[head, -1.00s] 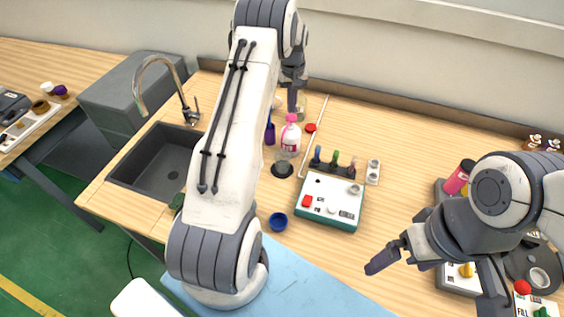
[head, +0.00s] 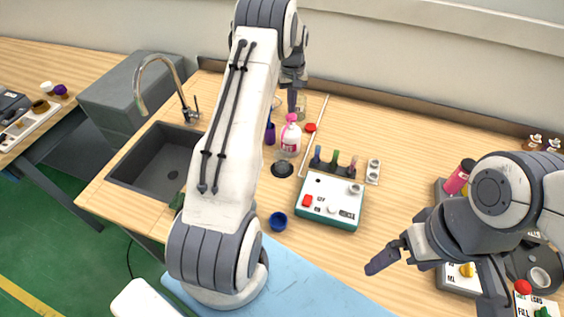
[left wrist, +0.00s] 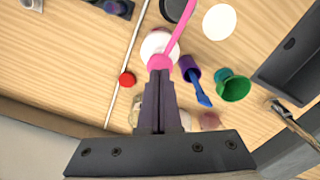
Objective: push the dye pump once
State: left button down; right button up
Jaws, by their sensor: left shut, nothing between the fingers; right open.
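The dye pump is a white bottle (head: 290,139) with a pink pump top, upright on the wooden counter. In the left wrist view its pink top (left wrist: 159,62) and long pink spout show over the white body. My left gripper (head: 293,104) points down just above and behind the pump top in the head view. In the left wrist view its closed, empty fingers (left wrist: 159,78) meet the pink top in the picture; I cannot tell whether they touch it. My right gripper (head: 396,262) is open and empty over the front right of the counter.
A green-and-white control box (head: 328,201) and a rack of small coloured droppers (head: 334,162) stand right of the pump. A dark round base (head: 283,169) and a blue bowl (head: 278,221) are in front. A sink (head: 160,165) lies left.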

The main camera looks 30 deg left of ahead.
pick_arm(q)
jog(key=shift+f+b, duration=0.75)
jog(key=shift+f, duration=0.75)
jog(key=shift+s, duration=0.1)
jog(key=shift+r, duration=0.2)
jog(key=shift+r+p, duration=1.2)
jog(key=shift+r, duration=0.2)
jog(key=shift+r, duration=0.15)
notch_tip(320, 180, up, 6)
jog(key=p, duration=0.4)
